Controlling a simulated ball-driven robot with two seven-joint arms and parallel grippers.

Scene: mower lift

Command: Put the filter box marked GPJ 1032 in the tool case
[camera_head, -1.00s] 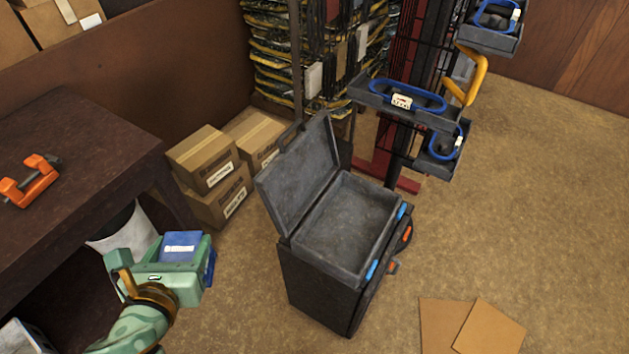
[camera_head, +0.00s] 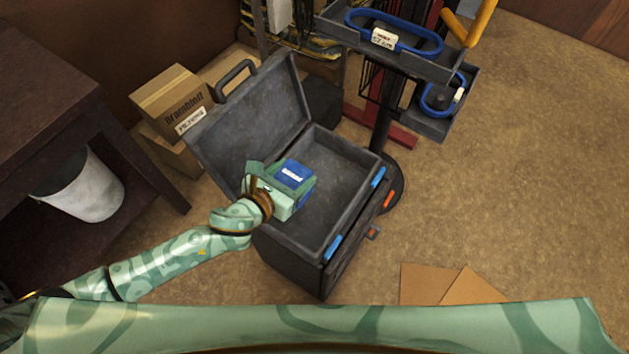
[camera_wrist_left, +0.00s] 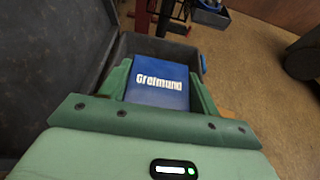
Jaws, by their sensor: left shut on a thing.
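A blue box (camera_head: 293,174) with a white label is held between the fingers of my left gripper (camera_head: 286,184). In the left wrist view the blue box (camera_wrist_left: 158,84) shows the word "Grefmund" on its face; no GPJ 1032 mark is readable. The tool case (camera_head: 326,235) stands open on the floor, its lid (camera_head: 245,125) tilted back to the left. My left gripper is shut on the blue box, over the left part of the open case; the box's exact height there cannot be told. My right gripper is not in view.
A dark table (camera_head: 45,85) with a white bucket (camera_head: 85,190) beneath it is at the left. Cardboard boxes (camera_head: 172,100) stand behind the lid. A rack with a tray (camera_head: 395,50) stands behind the case. Flat cardboard (camera_head: 440,285) lies at the right front.

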